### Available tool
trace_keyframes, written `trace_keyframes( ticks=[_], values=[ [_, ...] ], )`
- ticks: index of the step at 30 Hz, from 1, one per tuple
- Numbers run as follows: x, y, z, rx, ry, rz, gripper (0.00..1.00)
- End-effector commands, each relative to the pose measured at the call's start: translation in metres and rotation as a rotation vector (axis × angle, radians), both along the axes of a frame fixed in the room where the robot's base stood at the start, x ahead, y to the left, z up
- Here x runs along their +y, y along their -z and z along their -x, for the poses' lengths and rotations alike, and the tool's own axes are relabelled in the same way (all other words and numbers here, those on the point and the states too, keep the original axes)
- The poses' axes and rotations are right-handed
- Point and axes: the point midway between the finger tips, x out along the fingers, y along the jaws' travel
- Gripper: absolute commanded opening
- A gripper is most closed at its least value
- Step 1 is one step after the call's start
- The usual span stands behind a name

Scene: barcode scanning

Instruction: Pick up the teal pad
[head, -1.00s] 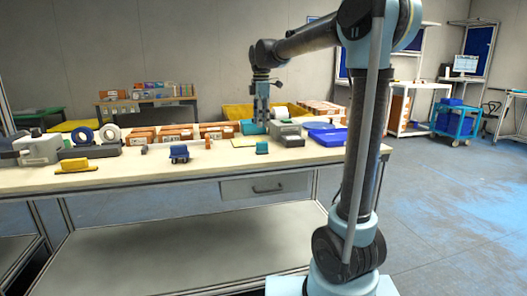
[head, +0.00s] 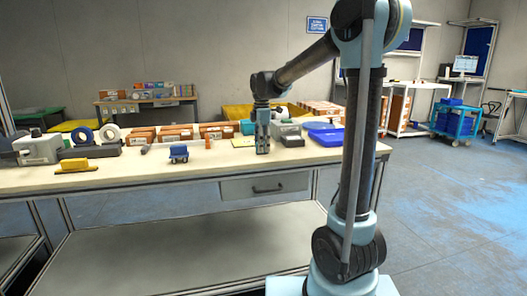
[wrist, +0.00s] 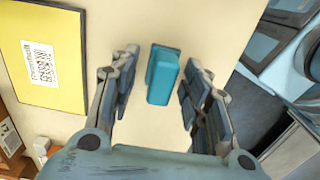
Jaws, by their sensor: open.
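The teal pad (wrist: 163,78) stands on the pale tabletop, a small block with a darker base edge. In the wrist view it lies between the two fingers of my gripper (wrist: 160,80), with a gap showing on each side. My gripper is open and holds nothing. In the head view my gripper (head: 262,147) points straight down at the table's front right part and hides the teal pad.
A flat yellow item with a printed code label (wrist: 42,55) lies left of the pad. A blue block (head: 179,153) and a yellow block (head: 76,166) stand farther left. Brown boxes (head: 177,133) line the back. The table's front edge is close.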

Motion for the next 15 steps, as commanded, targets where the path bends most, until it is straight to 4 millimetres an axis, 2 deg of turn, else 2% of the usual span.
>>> trace_keyframes(
  ticks=[5,6,11,15],
  values=[
    [0.0,0.0002,-0.0001,0.0,0.0,0.0,0.43],
    [0.0001,0.0002,-0.0002,0.0,0.0,0.0,0.39],
    [0.0001,0.0001,-0.0002,0.0,0.0,0.0,0.03],
    [0.0001,0.0,-0.0002,0.0,0.0,0.0,0.0]
  ],
)
